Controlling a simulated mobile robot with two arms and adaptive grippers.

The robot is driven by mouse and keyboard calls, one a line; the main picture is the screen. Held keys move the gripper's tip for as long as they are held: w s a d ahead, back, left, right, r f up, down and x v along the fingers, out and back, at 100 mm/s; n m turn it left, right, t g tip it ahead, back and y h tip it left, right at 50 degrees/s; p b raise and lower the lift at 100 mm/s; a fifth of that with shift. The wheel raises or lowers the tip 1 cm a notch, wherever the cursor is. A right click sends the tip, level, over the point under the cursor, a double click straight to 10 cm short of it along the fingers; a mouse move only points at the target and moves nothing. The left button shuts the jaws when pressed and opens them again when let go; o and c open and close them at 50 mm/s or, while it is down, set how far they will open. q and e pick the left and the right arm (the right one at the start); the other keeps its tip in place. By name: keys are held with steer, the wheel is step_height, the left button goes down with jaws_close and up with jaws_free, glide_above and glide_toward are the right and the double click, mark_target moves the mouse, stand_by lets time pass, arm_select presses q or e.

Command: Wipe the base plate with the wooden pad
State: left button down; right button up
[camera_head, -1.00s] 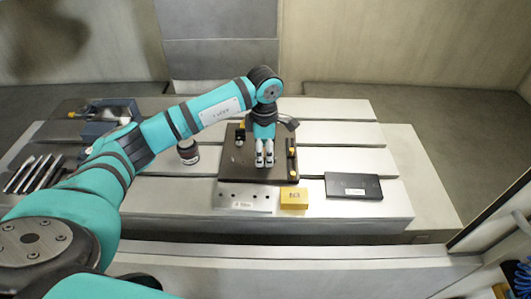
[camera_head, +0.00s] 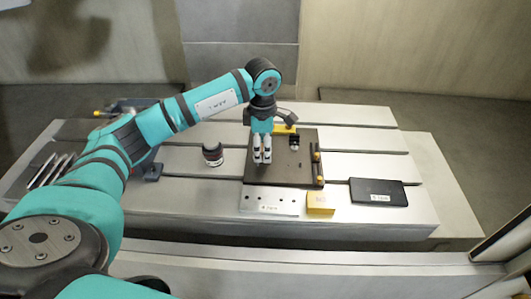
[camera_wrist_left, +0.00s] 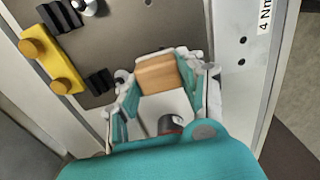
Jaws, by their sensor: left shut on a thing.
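The dark base plate (camera_head: 290,172) lies flat on the slotted metal table. My left gripper (camera_head: 262,160) points down over the left part of this plate. In the left wrist view, the gripper (camera_wrist_left: 157,88) is shut on the light-brown wooden pad (camera_wrist_left: 156,72), with the dark base plate (camera_wrist_left: 120,38) beneath. The fingers mostly hide the pad in the head view. I cannot tell whether the pad touches the plate. My right gripper is not in view.
A black post (camera_head: 294,142), a yellow clamp (camera_head: 284,129) and a rail with yellow knobs (camera_head: 317,160) stand on the plate. A silver strip (camera_head: 269,202), yellow block (camera_head: 320,203) and black case (camera_head: 378,191) lie in front and right. A dark round pot (camera_head: 212,154) stands left.

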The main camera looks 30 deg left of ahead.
arm_select(q)
steer(key=r, duration=0.1)
steer(key=r+p, duration=0.1)
steer(key=shift+w+d+r, duration=0.1)
steer(key=shift+d+r, duration=0.25)
steer(key=shift+d, duration=0.05)
steer(key=shift+a+r+p, duration=0.1)
steer(key=shift+r+p, duration=0.25)
steer(key=shift+a+r+p, duration=0.15)
steer(key=shift+r+p, duration=0.25)
steer(key=shift+r, duration=0.7)
steer(key=shift+d, duration=0.2)
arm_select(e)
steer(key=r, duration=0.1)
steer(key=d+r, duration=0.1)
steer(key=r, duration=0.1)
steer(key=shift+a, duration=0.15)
arm_select(q)
steer(key=shift+a, duration=0.1)
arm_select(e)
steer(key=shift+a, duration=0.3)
